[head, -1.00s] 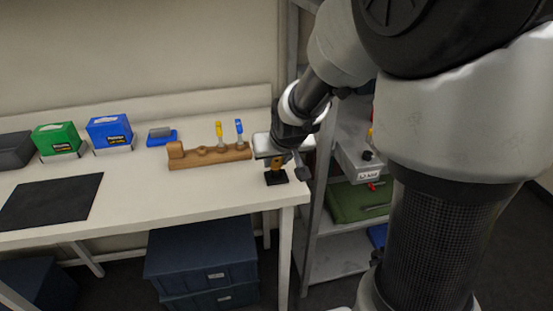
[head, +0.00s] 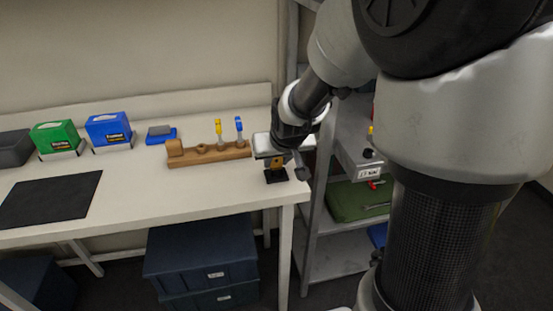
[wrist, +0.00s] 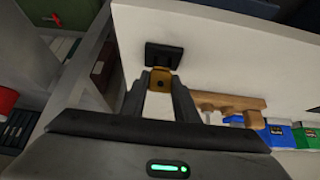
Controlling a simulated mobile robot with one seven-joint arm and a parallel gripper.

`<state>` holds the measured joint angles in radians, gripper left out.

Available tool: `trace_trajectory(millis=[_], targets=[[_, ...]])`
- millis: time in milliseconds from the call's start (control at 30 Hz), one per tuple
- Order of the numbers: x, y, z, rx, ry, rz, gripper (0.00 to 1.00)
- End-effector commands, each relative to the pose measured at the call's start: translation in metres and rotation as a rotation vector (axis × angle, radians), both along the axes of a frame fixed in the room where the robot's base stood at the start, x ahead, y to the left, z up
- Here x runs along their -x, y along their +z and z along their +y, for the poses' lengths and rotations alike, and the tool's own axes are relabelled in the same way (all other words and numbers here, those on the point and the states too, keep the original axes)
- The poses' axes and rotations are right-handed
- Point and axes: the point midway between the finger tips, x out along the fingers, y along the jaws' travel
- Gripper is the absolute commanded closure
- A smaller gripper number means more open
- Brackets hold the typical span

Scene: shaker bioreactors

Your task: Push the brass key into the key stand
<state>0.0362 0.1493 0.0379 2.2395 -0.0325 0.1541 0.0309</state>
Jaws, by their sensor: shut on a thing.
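The brass key (wrist: 160,78) is between the fingers of my gripper (wrist: 165,95) in the wrist view, which are shut on it. In the head view my gripper (head: 278,158) points down over the right end of the bench, with a little of the brass key (head: 276,165) showing below it. The black key stand (head: 275,176) sits on the bench directly under the key. It also shows in the wrist view (wrist: 163,55) just beyond the key. The key's lower end meets the stand; how deep it sits in the stand cannot be told.
A wooden rack (head: 200,155) with a yellow-handled and a blue-handled tool stands left of my gripper. Green (head: 55,136) and blue (head: 108,130) boxes and a black mat (head: 50,200) are farther left. A grey shelf (head: 345,150) stands to the right, beyond the bench edge.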

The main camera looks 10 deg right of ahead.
Motion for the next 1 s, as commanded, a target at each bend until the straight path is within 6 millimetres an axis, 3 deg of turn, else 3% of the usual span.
trace_trajectory(millis=[67, 100, 200, 467, 633, 1000], targets=[[0.000, 0.001, 0.000, 0.000, 0.000, -0.001, 0.96], [0.000, 0.001, 0.000, 0.000, 0.000, -0.001, 0.66], [0.000, 0.001, 0.000, 0.000, 0.000, -0.001, 0.51], [0.000, 0.001, 0.000, 0.000, 0.000, 0.000, 0.51], [0.007, 0.012, 0.000, 0.000, 0.000, -0.002, 0.51], [0.054, 0.085, 0.000, 0.000, 0.000, -0.007, 0.51]])
